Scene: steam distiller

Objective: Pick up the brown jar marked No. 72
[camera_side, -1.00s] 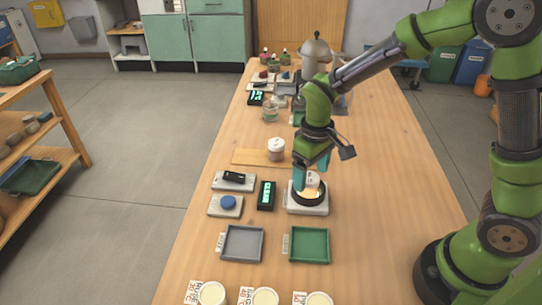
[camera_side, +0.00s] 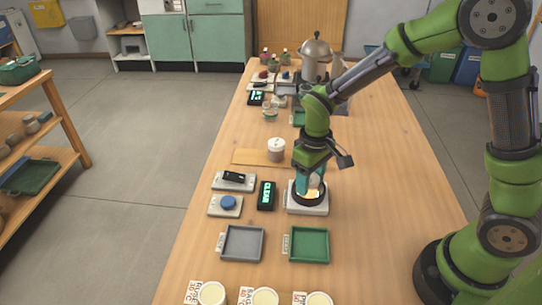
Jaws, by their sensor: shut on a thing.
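My gripper (camera_side: 309,180), with teal fingers, points down into the black ring (camera_side: 297,199) of a pale square stand (camera_side: 306,210). It is shut on a small jar (camera_side: 317,181), of which only a pale bit shows beside the fingers. A warm glow shows at the ring. The fingers and arm hide most of this jar, so I cannot read its marking or tell its colour. Another jar (camera_side: 276,151), brownish with a white lid, stands upright on a wooden board (camera_side: 250,157) farther back, apart from my gripper. Its marking is too small to read.
A black display (camera_side: 266,195) with green text stands left of the stand. A grey tray (camera_side: 241,243) and a green tray (camera_side: 309,244) lie in front. Several pale round pots line the near edge. A metal still (camera_side: 315,62) stands at the far end.

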